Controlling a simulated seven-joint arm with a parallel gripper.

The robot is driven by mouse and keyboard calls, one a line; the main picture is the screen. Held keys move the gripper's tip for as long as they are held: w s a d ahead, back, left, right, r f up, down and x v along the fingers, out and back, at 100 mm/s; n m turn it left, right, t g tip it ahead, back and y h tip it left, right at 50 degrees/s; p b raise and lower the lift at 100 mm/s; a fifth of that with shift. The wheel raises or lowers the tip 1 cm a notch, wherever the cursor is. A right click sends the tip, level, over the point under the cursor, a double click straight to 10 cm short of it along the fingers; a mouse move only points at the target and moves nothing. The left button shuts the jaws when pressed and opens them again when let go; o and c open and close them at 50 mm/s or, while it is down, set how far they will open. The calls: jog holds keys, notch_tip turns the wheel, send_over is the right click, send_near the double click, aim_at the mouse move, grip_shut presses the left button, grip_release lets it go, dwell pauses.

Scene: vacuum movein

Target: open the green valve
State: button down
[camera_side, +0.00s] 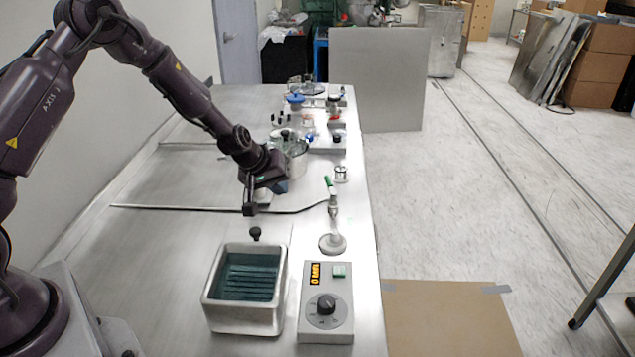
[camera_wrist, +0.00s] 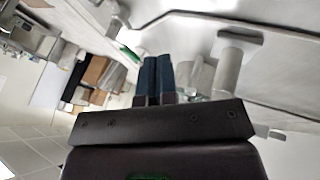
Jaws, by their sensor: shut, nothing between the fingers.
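The green valve handle (camera_side: 329,184) tops a small metal valve that stands on a round base (camera_side: 333,244), near the right edge of the bench. A small green piece, which looks like the same handle (camera_wrist: 130,53), shows in the wrist view just left of my fingertips. My gripper (camera_side: 283,187) is left of the valve in the side view, apart from it. In the wrist view its two blue fingers (camera_wrist: 154,62) are pressed together with nothing between them. The valve's lower part is hard to make out in the wrist view.
A metal tank with dark slats (camera_side: 248,290) and a control box with a black knob (camera_side: 325,305) stand at the near end. Several jars and fittings (camera_side: 310,120) crowd the far end. A thin line (camera_side: 200,207) runs across the bench toward the valve.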

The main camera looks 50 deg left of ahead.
aim_at(330, 187)
jog(key=shift+n+t+y, duration=0.4)
jog(key=shift+t+y, duration=0.2)
jog(key=shift+t, duration=0.1)
jog(key=w+f, duration=0.1)
jog(key=w, duration=0.1)
jog(key=w+a+f, duration=0.1)
jog(key=w+f, duration=0.1)
jog(key=w, duration=0.1)
jog(key=w+a+f, duration=0.1)
jog(key=w+f, duration=0.1)
jog(key=w, duration=0.1)
jog(key=shift+w+a+f, duration=0.1)
jog(key=shift+a+f, duration=0.1)
jog(key=shift+a, duration=0.05)
jog(key=w, duration=0.1)
jog(key=w+d, duration=0.1)
jog(key=shift+w+d+r, duration=0.1)
jog(key=shift+w+d, duration=0.1)
jog(key=shift+w, duration=0.15)
jog(key=shift+w+d+r, duration=0.15)
jog(key=shift+w+d, duration=0.15)
jog(key=shift+w, duration=0.2)
